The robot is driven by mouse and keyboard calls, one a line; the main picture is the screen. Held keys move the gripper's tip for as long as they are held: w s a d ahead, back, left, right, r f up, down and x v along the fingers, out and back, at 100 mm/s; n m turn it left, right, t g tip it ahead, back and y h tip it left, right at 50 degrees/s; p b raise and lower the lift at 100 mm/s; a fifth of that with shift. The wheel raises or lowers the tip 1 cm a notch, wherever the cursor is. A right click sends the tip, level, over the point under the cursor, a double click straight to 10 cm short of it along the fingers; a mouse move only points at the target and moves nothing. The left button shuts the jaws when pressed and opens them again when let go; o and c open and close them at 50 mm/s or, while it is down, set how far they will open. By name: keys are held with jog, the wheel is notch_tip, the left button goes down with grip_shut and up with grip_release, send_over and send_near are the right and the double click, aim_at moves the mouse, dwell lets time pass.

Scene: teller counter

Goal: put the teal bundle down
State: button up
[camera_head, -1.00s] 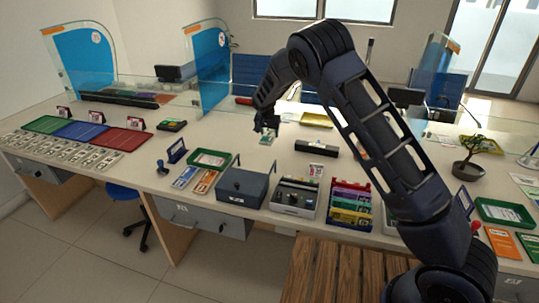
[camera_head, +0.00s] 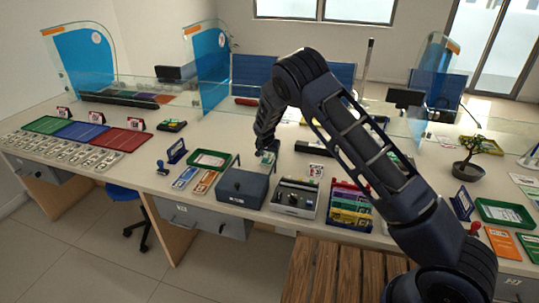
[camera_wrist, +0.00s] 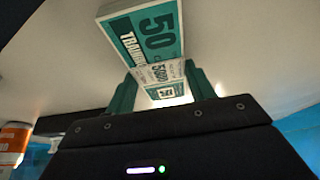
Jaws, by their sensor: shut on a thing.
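The teal bundle (camera_wrist: 150,30) is a banknote stack with "50" on it and a white band reading "5000". In the wrist view it lies between the two fingers of my gripper (camera_wrist: 162,92), which is shut on it, and one end sticks out beyond them. In the head view my gripper (camera_head: 268,156) hangs over the counter, near the back right corner of a grey-blue box (camera_head: 241,190). The bundle shows there only as a small pale teal patch. I cannot tell its exact height above the counter.
A green tray (camera_head: 208,159) stands left of the box. A grey machine (camera_head: 294,198) and a rack of coloured bundles (camera_head: 351,207) stand to its right. The counter (camera_head: 233,133) is clear behind left.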

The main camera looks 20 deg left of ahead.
jog(key=o, duration=1)
jog(key=shift+f, duration=0.1)
jog(key=v, duration=1.2)
